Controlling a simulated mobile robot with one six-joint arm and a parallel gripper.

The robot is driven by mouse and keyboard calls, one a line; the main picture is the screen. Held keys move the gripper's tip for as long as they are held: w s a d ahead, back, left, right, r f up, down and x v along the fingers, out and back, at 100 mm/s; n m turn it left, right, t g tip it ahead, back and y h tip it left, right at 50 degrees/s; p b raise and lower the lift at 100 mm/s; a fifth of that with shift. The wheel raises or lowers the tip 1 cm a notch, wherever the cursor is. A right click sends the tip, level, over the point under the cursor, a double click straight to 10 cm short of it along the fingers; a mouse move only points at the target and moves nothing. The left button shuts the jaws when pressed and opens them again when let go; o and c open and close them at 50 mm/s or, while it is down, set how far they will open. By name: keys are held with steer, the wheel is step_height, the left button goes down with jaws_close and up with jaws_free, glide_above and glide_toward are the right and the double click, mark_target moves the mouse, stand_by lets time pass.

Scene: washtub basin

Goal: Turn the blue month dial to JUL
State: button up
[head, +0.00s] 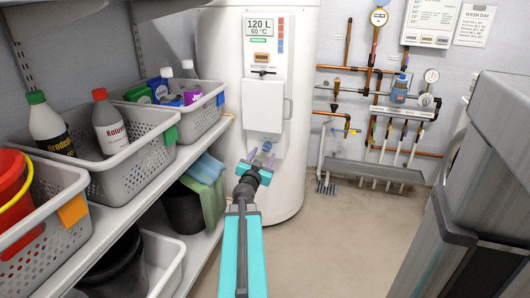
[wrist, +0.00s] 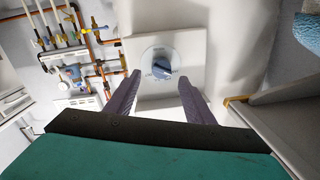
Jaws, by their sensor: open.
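The blue month dial (head: 266,146) is low on the white front panel of the tall white tank. In the wrist view, the round dial (wrist: 158,62) has a pale ring with small marks and a darker blue knob part in the middle. The month lettering is too small to read. My gripper (head: 262,158) is open and empty in front of the panel, just below the dial in the head view. In the wrist view, its two purple fingers (wrist: 159,78) spread to either side of the dial, apart from it. I cannot tell the exact remaining gap.
The tank (head: 220,110) carries a 120 L, 60 °C display (head: 259,27) and a white box (head: 262,105). A shelf (head: 110,200) with baskets and bottles runs along the left. Copper pipes (head: 350,68) line the back wall. A grey appliance (head: 490,150) stands right. The floor between is clear.

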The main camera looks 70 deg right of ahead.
mark_target(266, 149)
steer(key=shift+w+d+b, duration=0.2)
steer(key=shift+d+b, duration=0.15)
steer(key=shift+d, duration=1)
steer(key=shift+w+d+b, duration=0.15)
steer(key=shift+d+b, duration=0.2)
steer(key=shift+d, duration=0.95)
steer(key=c, duration=1)
